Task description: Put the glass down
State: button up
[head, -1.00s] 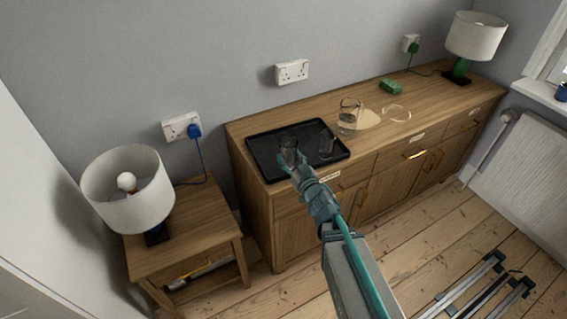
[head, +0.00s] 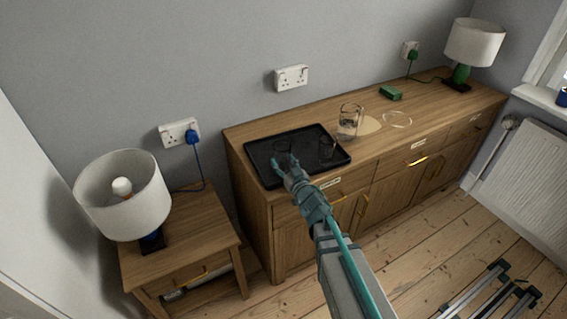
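A clear glass (head: 283,147) stands upright on the left part of the black tray (head: 262,181), which lies on the left end of the wooden sideboard. My gripper (head: 285,161) is just in front of this glass, low over the tray. Its fingers look spread apart, and they partly hide the lower part of the glass. I cannot tell whether a finger still touches it.
A clear jug-like vessel (head: 348,121) stands right of the tray, beside a pale wet-looking patch (head: 370,124) and a clear ring-shaped item (head: 397,119). A green block (head: 391,93) and a green lamp (head: 461,73) are farther right. A bedside table (head: 178,231) with a lamp (head: 124,196) stands left.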

jog(key=o, duration=0.4)
